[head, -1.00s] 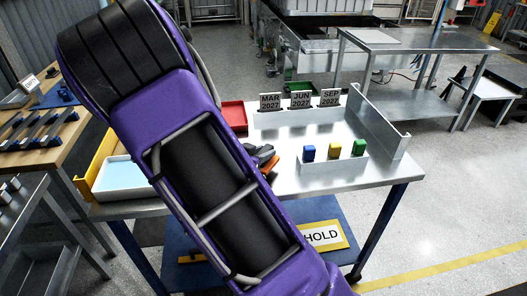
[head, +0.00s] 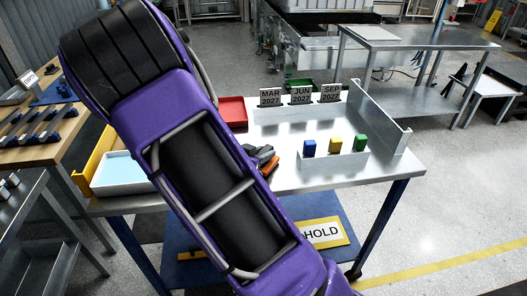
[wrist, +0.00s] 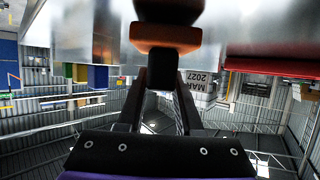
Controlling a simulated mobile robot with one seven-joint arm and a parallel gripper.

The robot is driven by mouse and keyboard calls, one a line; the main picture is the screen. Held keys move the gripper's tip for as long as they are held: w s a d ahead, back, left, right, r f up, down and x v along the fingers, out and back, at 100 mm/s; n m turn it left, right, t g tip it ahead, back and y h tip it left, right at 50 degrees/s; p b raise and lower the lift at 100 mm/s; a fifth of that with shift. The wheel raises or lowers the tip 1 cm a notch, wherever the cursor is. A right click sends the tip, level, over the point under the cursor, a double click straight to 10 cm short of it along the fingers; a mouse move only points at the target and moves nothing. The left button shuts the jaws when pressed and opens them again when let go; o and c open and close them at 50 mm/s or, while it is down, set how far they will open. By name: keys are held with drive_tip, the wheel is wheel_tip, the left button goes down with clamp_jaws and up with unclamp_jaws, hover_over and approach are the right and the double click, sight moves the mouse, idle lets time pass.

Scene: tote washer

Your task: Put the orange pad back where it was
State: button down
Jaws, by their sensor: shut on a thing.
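The orange pad (wrist: 165,36) spans the top of the wrist view, just beyond my fingertips, with dark parts above and below it. My gripper (wrist: 161,82) is shut on its dark part, between the two black fingers. In the head view, only a small piece of the orange pad (head: 270,167) shows beside my dark gripper (head: 262,155), which is partly hidden by my purple arm. It is over the metal table (head: 300,182), left of the blue block; whether the pad touches the table I cannot tell.
Blue (head: 308,147), yellow (head: 335,145) and green (head: 360,143) blocks stand in a row on the right. Date cards (head: 301,96) stand at the back. A red tray (head: 232,112) and a light-blue-lined white tray (head: 122,174) are to the left.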

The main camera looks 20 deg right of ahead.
drive_tip(key=shift+f, duration=0.25)
idle(0.4)
unclamp_jaws()
idle(0.5)
idle(0.4)
drive_tip(key=shift+s+a+p, duration=0.6)
drive_tip(key=shift+s+a, duration=0.25)
drive_tip(key=shift+a, duration=0.4)
drive_tip(key=shift+s+a+p, duration=0.6)
drive_tip(key=shift+s+a, duration=0.2)
drive_tip(key=shift+a, duration=0.45)
drive_tip(key=shift+s+a+p, duration=0.6)
drive_tip(key=shift+s+a, duration=0.25)
drive_tip(key=shift+a, duration=0.4)
